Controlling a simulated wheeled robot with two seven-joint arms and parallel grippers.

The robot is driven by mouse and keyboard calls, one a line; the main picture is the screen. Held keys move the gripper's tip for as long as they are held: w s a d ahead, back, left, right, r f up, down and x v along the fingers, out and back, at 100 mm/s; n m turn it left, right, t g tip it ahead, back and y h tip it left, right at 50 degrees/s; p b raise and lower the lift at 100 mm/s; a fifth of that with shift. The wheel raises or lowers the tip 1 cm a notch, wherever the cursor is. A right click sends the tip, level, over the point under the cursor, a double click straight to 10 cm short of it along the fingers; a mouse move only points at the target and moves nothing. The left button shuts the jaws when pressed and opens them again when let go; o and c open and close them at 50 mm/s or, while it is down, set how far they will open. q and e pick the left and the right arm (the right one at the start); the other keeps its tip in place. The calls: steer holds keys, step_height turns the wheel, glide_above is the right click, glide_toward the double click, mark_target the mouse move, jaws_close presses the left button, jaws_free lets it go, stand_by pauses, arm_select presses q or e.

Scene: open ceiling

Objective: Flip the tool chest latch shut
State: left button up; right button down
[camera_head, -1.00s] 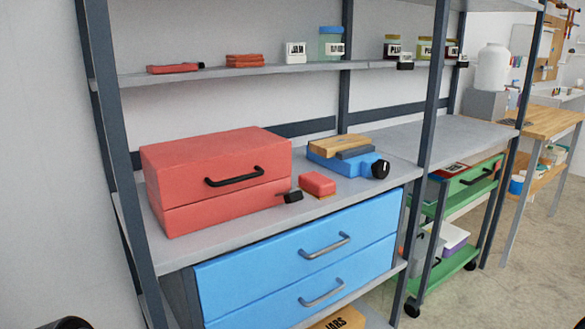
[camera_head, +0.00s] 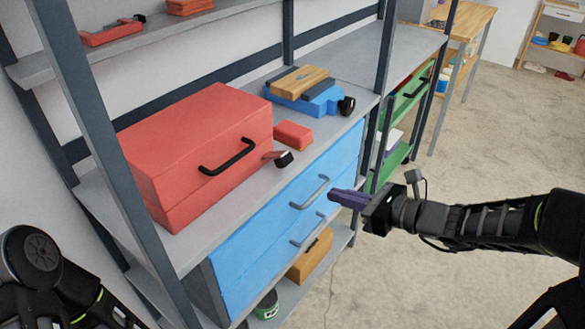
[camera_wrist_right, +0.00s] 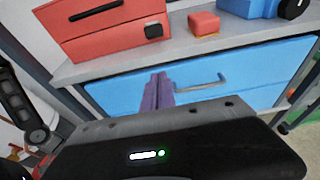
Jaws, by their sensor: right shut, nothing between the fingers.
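The red tool chest (camera_head: 205,150) sits on the grey shelf, its lid down and its black handle (camera_head: 228,157) facing front. The latch (camera_head: 281,157), a small lever with a black end, sticks out at the chest's right front; its black end also shows in the right wrist view (camera_wrist_right: 153,31). My right gripper (camera_head: 338,196) has purple fingers held together with nothing between them. It is in front of the blue drawers, below and to the right of the latch, apart from it. In the right wrist view its fingers (camera_wrist_right: 157,92) point toward the drawer front. My left gripper is out of sight.
A red block (camera_head: 294,135) lies on the shelf right of the latch, and a blue vise (camera_head: 312,98) stands behind it. Blue drawers (camera_head: 290,215) with grey handles are below. Dark shelf posts flank the chest. The floor at right is open.

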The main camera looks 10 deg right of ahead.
mark_target(277, 159)
steer(key=shift+w+a, duration=0.1)
steer(key=shift+a, duration=0.05)
steer(key=shift+f, duration=0.1)
steer(key=b+x, duration=0.1)
steer(key=x, duration=0.9)
steer(key=shift+f, duration=0.1)
steer(key=r, duration=0.1)
steer(key=w+r+p, duration=0.1)
steer(key=a+r, duration=0.1)
steer(key=shift+w+a+r, duration=0.1)
steer(key=shift+w+r, duration=0.15)
steer(key=shift+r, duration=0.1)
steer(key=shift+p, duration=0.3)
